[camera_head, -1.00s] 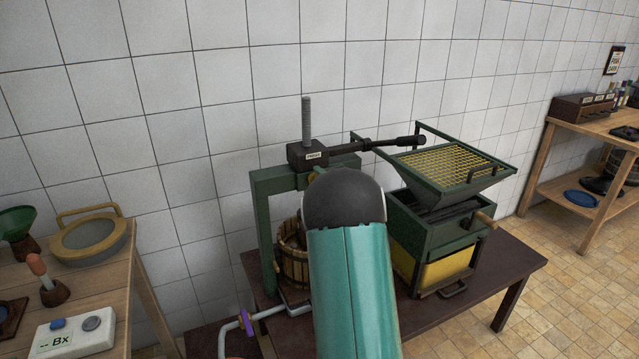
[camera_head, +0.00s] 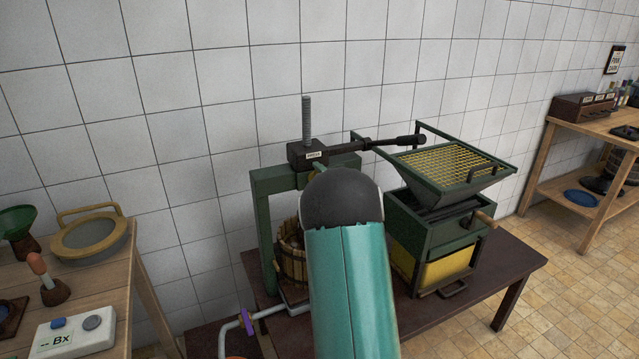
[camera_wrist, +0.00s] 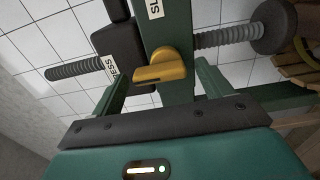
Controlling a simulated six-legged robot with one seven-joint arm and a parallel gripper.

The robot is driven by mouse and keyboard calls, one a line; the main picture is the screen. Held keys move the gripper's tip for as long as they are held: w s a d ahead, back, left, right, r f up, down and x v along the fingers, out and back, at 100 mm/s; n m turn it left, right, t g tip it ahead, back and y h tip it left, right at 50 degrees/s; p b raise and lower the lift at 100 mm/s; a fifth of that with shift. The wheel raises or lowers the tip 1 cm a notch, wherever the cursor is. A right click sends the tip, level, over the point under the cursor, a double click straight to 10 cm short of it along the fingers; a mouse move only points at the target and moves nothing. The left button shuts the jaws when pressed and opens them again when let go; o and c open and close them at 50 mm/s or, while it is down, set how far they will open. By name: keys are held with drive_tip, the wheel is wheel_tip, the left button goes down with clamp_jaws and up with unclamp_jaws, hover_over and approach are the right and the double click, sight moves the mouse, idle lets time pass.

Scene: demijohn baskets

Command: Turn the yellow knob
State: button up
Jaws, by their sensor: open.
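My gripper (camera_wrist: 161,80) is open, with one green finger on each side of the knob. Gaps show between the fingers and the knob, and I cannot tell whether either touches it.
The black press head (camera_head: 308,154) carries a threaded screw and a long handle reaching right. A slatted basket (camera_head: 291,258) stands inside the frame. A green crusher (camera_head: 433,225) with a yellow grid is to the right. A wooden table (camera_head: 112,262) is at left.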

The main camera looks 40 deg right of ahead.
drive_tip(key=shift+s, duration=0.1)
drive_tip(key=v, duration=1.3)
drive_tip(key=shift+s, duration=0.3)
drive_tip(key=s+a+r+m+g, duration=0.1)
drive_tip(key=a+r+m+g, duration=0.3)
drive_tip(key=a, duration=0.4)
drive_tip(key=a+r+m+g, duration=0.1)
drive_tip(key=a+r+m, duration=0.2)
drive_tip(key=a+m, duration=0.45)
drive_tip(key=s+a+f+m+g+y, duration=0.1)
drive_tip(key=s+a+m+g+y, duration=0.2)
drive_tip(key=s+a, duration=1.7)
drive_tip(key=a+g+y, duration=0.2)
drive_tip(key=a+g, duration=0.1)
drive_tip(key=a, duration=0.1)
drive_tip(key=shift+s+a+f+g, duration=0.2)
drive_tip(key=shift+g, duration=0.2)
